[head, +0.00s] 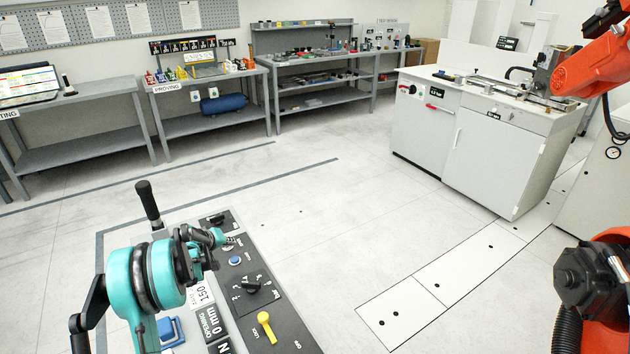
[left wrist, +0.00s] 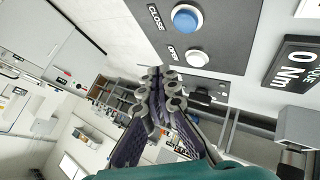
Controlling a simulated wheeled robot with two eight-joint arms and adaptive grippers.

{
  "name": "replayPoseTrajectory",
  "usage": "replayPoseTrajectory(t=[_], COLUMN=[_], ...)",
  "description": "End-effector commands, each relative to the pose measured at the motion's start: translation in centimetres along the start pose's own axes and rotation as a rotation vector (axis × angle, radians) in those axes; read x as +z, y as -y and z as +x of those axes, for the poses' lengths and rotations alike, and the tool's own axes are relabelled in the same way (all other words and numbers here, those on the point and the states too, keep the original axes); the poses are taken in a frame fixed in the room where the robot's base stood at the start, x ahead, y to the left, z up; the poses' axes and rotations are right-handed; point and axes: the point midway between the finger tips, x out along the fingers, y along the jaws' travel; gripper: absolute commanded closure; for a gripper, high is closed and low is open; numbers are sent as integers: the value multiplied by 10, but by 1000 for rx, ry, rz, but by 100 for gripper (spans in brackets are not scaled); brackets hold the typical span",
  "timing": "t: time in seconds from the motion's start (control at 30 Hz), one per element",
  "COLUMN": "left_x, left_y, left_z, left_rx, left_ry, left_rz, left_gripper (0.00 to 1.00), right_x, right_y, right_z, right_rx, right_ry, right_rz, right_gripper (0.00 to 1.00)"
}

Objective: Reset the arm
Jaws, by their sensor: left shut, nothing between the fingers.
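My left gripper (head: 228,240) is at the end of my teal and black arm, over the upper part of the machine's dark control panel (head: 280,322). In the left wrist view its fingers (left wrist: 163,88) are together with nothing between them. That view shows a blue button (left wrist: 186,18) marked CLOSE and a white button (left wrist: 196,58) marked OPEN beyond the fingertips. The blue button also shows in the head view (head: 235,261), just below the fingers. Contact with the panel cannot be told. My right gripper is not in view.
The panel carries a black knob (head: 252,286) and a yellow switch (head: 265,322). Orange robot arm parts (head: 597,72) stand at the right edge. A white cabinet (head: 492,150) is at the right. Grey benches (head: 205,85) line the back wall. The middle floor is clear.

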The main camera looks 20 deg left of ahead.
Motion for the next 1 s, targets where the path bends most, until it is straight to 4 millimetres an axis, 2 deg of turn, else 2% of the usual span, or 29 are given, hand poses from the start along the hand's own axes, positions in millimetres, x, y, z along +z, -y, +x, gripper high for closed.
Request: replayPoseTrajectory(t=[0.07, 0.17, 0.27, 0.37, 0.5, 0.6, 0.7, 0.83, 1.0], left_x=[0, 4, 15, 37, 80, 116, 154, 206, 272], left_y=[-1, -14, -47, -91, -146, -175, -195, -207, -202], left_z=[0, -8, -27, -59, -112, -150, -187, -232, -282], left_rx=[0, -1, -4, -11, -21, -27, -32, -37, -39], left_ry=[1, 8, 28, 56, 95, 118, 137, 158, 176], left_rz=[1, 18, 60, 129, 238, 317, 398, 503, 640], left_gripper=[100, 100, 100, 100, 100, 100, 100, 100, 100], right_x=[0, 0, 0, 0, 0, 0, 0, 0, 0], right_y=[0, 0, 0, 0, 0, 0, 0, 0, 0], right_z=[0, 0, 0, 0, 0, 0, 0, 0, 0], right_rx=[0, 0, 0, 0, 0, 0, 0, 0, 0], right_ry=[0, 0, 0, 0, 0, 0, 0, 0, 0], right_rz=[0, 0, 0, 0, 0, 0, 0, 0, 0], right_gripper=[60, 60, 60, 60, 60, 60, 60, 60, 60])
